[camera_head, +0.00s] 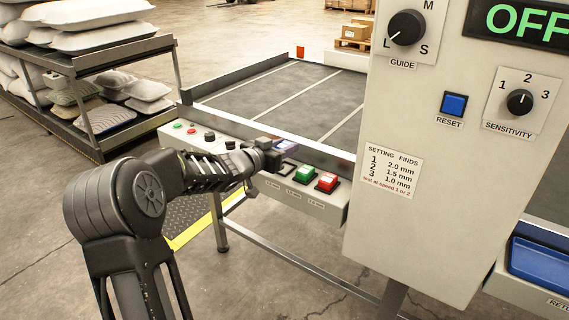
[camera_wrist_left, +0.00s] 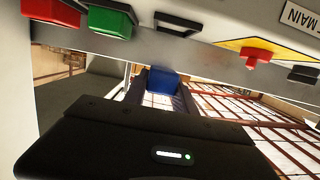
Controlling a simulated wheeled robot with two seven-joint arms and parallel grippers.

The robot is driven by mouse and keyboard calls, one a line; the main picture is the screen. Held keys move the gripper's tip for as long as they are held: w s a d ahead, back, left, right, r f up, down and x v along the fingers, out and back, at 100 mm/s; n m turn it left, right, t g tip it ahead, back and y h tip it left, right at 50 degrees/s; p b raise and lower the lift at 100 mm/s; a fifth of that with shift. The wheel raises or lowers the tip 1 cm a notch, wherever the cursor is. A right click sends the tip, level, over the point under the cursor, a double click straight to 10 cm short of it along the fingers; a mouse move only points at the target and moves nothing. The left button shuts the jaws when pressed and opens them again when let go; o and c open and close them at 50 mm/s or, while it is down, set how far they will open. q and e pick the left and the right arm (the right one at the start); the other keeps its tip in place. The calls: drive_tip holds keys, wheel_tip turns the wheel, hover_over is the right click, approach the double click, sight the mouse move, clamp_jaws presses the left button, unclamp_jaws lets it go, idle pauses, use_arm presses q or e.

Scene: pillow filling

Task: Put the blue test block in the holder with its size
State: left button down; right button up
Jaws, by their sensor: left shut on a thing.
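My left gripper (camera_head: 278,150) is shut on the blue test block (camera_head: 287,146), which has a pale lilac top in the head view. In the left wrist view the blue block (camera_wrist_left: 163,80) sits between the fingers. They are above the front control ledge, beside an empty black-framed holder (camera_head: 284,168), which also shows in the wrist view (camera_wrist_left: 180,22). A green block (camera_head: 304,173) and a red block (camera_head: 327,182) sit in the holders to its right. The size labels under the holders are too small to read. My right gripper is not in view.
A conveyor belt (camera_head: 280,95) with a raised side rail lies behind the ledge. The grey control cabinet (camera_head: 400,230) stands right, with an OFF display (camera_head: 515,20), knobs and a settings label (camera_head: 391,171). Small buttons (camera_head: 192,131) line the ledge's left. A pillow rack (camera_head: 90,75) stands left.

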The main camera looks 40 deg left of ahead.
use_arm(q)
wheel_tip(320, 180, down, 5)
drive_tip(key=shift+r+b, duration=0.15)
drive_tip(key=shift+b, duration=1.05)
drive_tip(key=shift+f, duration=0.25)
